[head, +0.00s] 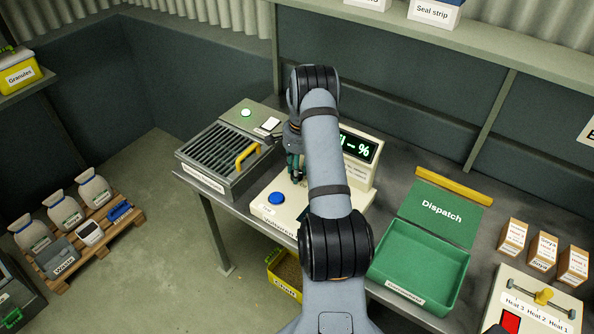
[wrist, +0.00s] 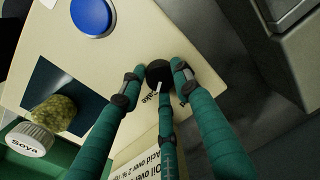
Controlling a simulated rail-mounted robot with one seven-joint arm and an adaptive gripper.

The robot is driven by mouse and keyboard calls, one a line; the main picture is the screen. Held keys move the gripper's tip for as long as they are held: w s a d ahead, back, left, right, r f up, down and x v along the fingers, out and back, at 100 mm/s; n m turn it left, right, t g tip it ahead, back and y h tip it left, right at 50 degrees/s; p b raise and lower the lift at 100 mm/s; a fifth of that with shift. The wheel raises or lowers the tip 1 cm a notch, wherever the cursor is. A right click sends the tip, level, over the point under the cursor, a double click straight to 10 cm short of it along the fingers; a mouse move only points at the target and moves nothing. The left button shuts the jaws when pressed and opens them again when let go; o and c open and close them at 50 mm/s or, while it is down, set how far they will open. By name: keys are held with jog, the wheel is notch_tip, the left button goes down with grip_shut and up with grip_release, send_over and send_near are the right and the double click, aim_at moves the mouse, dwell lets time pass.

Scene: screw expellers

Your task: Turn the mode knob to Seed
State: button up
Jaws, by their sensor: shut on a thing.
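The mode knob (wrist: 158,71) is small, round and black, with a pale pointer mark, on a cream unit (wrist: 135,40). In the wrist view the pointer is on the side toward a partly covered label that seems to read "Cake". My gripper (wrist: 157,75) is shut on the knob, with green fingers on both sides and a third below. In the head view my gripper (head: 295,168) is over the cream unit (head: 268,225), and my arm hides the knob. I cannot see a "Seed" label.
A blue button (wrist: 92,15) is beside the knob. In the head view a lit display (head: 357,147), a grilled machine (head: 215,155) and a green Dispatch box (head: 385,285) flank my arm.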

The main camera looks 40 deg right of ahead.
jog(key=shift+n, duration=0.3)
jog(key=shift+f+n+b, duration=0.1)
jog(key=shift+n+b, duration=0.75)
jog(key=shift+n, duration=0.15)
jog(key=n+b, duration=0.1)
jog(key=n, duration=0.1)
jog(key=shift+n, duration=0.3)
jog(key=n, duration=0.6)
jog(key=shift+n+g+y, duration=0.3)
jog(key=o, duration=1.2)
jog(key=shift+c, duration=0.2)
